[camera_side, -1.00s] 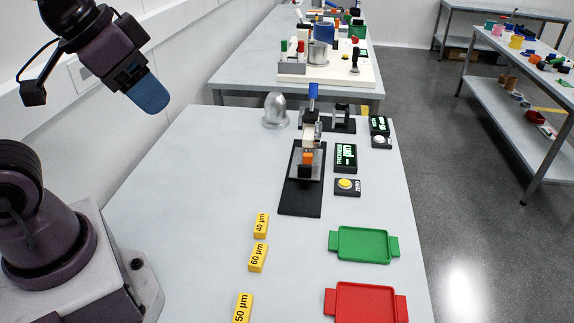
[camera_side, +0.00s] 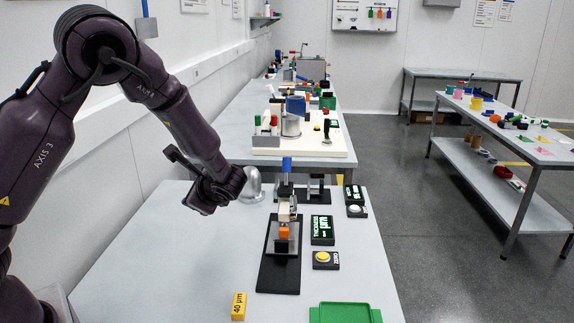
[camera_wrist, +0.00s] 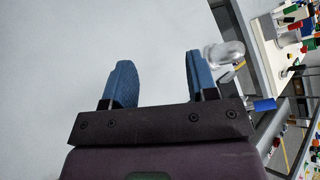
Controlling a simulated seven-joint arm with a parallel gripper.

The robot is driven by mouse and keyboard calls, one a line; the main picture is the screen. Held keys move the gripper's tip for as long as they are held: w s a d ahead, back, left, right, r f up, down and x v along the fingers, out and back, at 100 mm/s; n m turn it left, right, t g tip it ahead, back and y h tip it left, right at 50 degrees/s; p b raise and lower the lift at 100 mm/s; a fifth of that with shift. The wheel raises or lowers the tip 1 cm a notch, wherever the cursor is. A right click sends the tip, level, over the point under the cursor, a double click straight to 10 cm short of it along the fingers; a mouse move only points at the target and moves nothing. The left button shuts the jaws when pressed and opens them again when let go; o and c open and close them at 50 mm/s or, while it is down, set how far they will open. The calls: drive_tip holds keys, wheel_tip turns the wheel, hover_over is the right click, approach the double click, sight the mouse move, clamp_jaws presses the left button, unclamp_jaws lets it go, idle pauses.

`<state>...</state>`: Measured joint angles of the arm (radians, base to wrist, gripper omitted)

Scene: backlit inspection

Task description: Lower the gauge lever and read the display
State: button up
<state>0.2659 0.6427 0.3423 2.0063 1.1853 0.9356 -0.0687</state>
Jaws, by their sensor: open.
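The gauge stands on a black base plate (camera_side: 278,276), with a metal column, an orange part (camera_side: 284,231) low on its front and a blue-tipped lever (camera_side: 287,164) standing up at its top. Beside it is the display (camera_side: 321,229), lit with "THICKNESS", dashes and "µm". My gripper is in the side view left of the gauge and apart from it, with its fingers hidden there. In the wrist view my gripper (camera_wrist: 160,80) is open, its two blue fingertips apart with nothing between them. A blue tip, apparently the lever (camera_wrist: 262,104), shows right of the fingers.
A yellow button (camera_side: 322,257) marked ZERO sits before the display. A silver dome (camera_side: 252,187) is close by my gripper. A second display (camera_side: 355,193) and a white button (camera_side: 357,210) are behind right. A "40 µm" block (camera_side: 238,306) and green tray (camera_side: 345,313) are in front.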

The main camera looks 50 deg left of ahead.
drive_tip(key=w+a+f+m+t+y, duration=0.1)
drive_tip(key=w+f+m+t, duration=0.1)
drive_tip(key=w+m+t, duration=0.25)
drive_tip(key=w+f+m+t+y, duration=0.2)
drive_tip(key=w+f+m+t, duration=0.1)
drive_tip(key=w+m, duration=0.3)
drive_tip(key=m+t+h, duration=0.5)
drive_tip(key=m+t, duration=0.2)
drive_tip(key=m, duration=0.1)
approach(286, 167)
drive_tip(key=shift+n, duration=0.35)
drive_tip(key=x, duration=1.1)
drive_tip(key=shift+w+a, duration=0.3)
clamp_jaws()
